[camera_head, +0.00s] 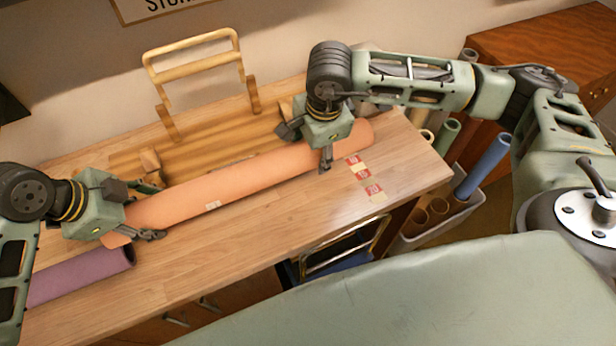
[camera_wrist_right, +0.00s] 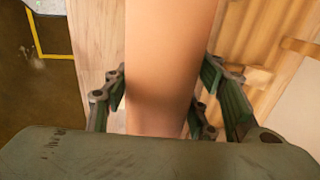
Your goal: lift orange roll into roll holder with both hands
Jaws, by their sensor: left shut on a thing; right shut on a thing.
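The orange roll (camera_head: 235,180) lies lengthwise across the wooden table in the head view, slanting up to the right. My left gripper (camera_head: 151,208) is shut on the roll near its left end. My right gripper (camera_head: 308,145) is shut on it near its right end. In the right wrist view the roll (camera_wrist_right: 170,60) passes between the fingers of my right gripper (camera_wrist_right: 165,100). The wooden roll holder (camera_head: 180,140) stands behind the roll, with slats and an upright frame. I cannot tell whether the roll is clear of the table.
A purple roll (camera_head: 85,275) lies at the table's front left. Red-and-white labels (camera_head: 366,176) lie on the table (camera_head: 410,160) at the right. A bin (camera_head: 425,232) with several rolls, one blue (camera_head: 483,165), stands beyond the right edge. The front middle of the table is clear.

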